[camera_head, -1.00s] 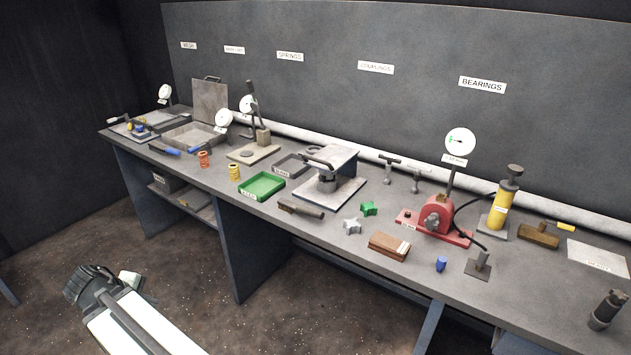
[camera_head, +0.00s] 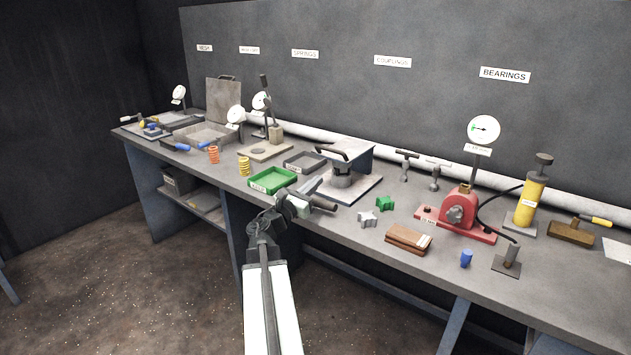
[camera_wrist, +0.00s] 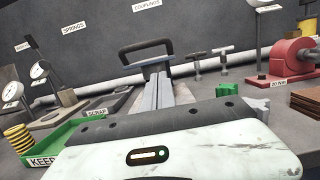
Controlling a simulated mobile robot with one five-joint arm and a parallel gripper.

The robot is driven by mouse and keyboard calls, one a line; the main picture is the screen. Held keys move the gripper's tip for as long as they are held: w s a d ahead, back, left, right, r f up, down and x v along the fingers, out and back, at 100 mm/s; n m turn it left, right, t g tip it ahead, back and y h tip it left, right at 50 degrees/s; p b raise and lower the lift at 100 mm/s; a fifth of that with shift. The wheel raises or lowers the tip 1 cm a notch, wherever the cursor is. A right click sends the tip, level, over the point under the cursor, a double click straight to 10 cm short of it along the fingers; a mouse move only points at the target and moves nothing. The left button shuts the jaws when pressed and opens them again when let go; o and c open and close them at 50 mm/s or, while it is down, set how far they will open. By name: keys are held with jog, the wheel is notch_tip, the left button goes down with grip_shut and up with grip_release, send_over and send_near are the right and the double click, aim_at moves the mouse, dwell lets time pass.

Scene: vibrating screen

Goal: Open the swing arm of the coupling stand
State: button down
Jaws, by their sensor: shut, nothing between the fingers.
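The coupling stand has a pale base plate (camera_head: 366,188), a round grey coupling body (camera_head: 342,176) and a flat swing arm (camera_head: 352,150) across the top with a dark bar handle (camera_head: 333,153). The swing arm lies over the coupling body. My gripper (camera_head: 312,184) is at the front left of the stand, above the bench edge, its fingers shut and empty. In the wrist view, the fingers (camera_wrist: 160,82) are together and point toward the stand. The dark handle (camera_wrist: 145,46) shows just beyond the fingertips; I cannot tell the gap. The coupling body is hidden there.
A green tray (camera_head: 273,190) is left of my gripper and a dark tray (camera_head: 305,153) is behind it. A grey star piece (camera_head: 367,219), a green one (camera_head: 385,204) and a red vise-like device (camera_head: 459,210) are to the right.

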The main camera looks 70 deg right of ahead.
jog(key=s+d+r+p, duration=0.2)
jog(key=d+r+p, duration=0.2)
jog(key=d, duration=0.4)
jog(key=shift+r, duration=0.3)
